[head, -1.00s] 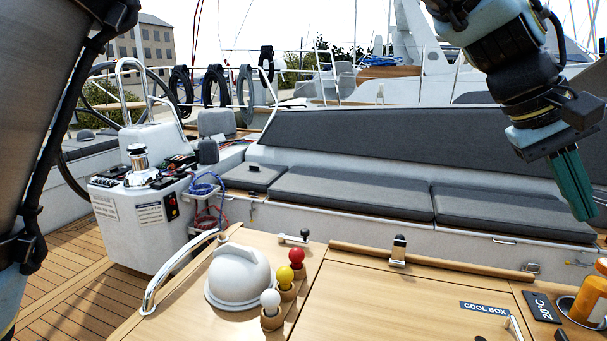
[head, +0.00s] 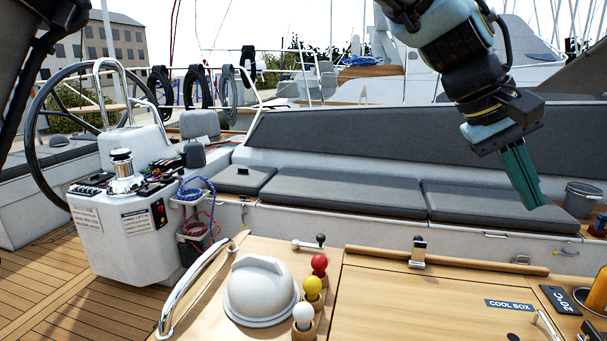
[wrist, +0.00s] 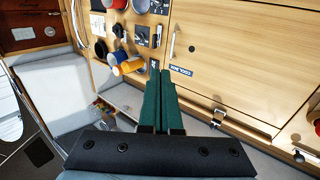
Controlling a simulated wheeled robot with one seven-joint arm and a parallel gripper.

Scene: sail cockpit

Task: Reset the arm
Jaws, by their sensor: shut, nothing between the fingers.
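My gripper (head: 522,180) hangs from my arm at the upper right of the head view, fingers pointing down. Its green fingers are shut together with nothing between them. It is in the air, in front of the grey seat cushions in the picture and above the level of the wooden table. In the wrist view my gripper (wrist: 165,85) shows two green fingers side by side, with the wooden table top beyond them.
The wooden table (head: 400,300) carries a white dome (head: 260,290), red, yellow and white knobs (head: 312,285), and a cool box label (head: 508,305). A steering pedestal (head: 125,215) and wheel (head: 50,130) stand left. Grey cushions (head: 340,190) line the bench. A grey bucket (head: 582,198) stands right.

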